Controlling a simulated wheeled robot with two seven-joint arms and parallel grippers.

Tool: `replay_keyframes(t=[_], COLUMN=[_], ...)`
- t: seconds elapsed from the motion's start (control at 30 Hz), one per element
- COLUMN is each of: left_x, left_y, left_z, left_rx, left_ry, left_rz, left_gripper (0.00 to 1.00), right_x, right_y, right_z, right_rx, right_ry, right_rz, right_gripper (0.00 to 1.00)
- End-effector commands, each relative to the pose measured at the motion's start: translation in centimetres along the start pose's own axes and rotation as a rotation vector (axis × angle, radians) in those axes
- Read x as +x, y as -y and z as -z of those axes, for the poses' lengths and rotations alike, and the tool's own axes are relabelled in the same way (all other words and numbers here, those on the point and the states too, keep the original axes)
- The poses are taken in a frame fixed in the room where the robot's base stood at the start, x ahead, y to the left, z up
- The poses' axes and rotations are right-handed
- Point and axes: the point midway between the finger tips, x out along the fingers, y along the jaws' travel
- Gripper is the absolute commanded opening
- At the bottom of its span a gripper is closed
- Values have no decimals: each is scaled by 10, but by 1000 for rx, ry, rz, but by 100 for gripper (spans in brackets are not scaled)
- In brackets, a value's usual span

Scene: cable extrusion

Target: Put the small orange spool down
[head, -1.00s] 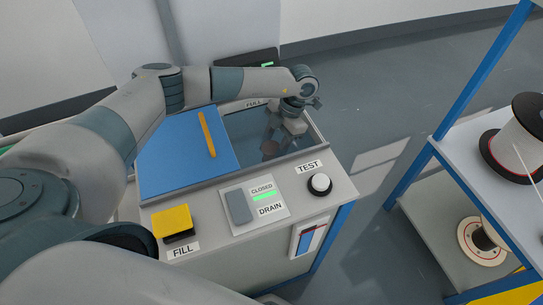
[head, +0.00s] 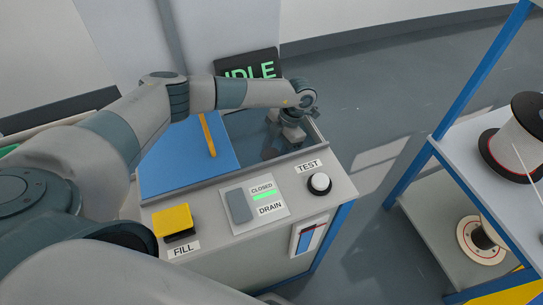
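No small orange spool can be made out in the head view. My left arm reaches over the tank, and its gripper (head: 272,150) points down into the open right part of the tank (head: 240,132). The fingers are dark, small and partly lost against the tank's dark inside, so I cannot tell whether they are open or hold anything. A blue lid (head: 175,160) with an orange bar handle (head: 207,135) covers the left part of the tank. My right gripper is out of view.
The tank's front panel has a yellow FILL button (head: 173,222), a grey DRAIN switch (head: 239,207) and a white TEST button (head: 319,183). A display (head: 250,68) behind reads IDLE. At right, a rack holds a large white spool (head: 512,150) and a lower cream spool (head: 474,240).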

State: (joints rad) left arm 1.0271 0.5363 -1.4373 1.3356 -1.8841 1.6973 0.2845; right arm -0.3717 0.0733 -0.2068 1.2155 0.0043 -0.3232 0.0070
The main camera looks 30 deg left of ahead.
Motion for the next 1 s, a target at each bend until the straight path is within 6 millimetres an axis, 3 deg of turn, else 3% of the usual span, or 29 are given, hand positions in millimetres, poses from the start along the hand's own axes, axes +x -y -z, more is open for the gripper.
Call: replay_keyframes(t=[0.03,0.1,0.57,0.77,1.0], left_x=[1,1,-3,-22,-64], left_y=[0,0,0,0,0], left_z=[0,0,1,-1,-2], left_rx=[0,0,0,0,0], left_ry=[0,0,0,3,4], left_rz=[0,0,0,0,-1], left_gripper=[46,63,63,63,63], right_x=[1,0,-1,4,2], right_y=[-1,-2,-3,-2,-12], right_z=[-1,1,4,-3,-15], right_rx=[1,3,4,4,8], right_ry=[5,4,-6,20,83], right_rz=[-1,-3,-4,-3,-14], right_gripper=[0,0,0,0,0])
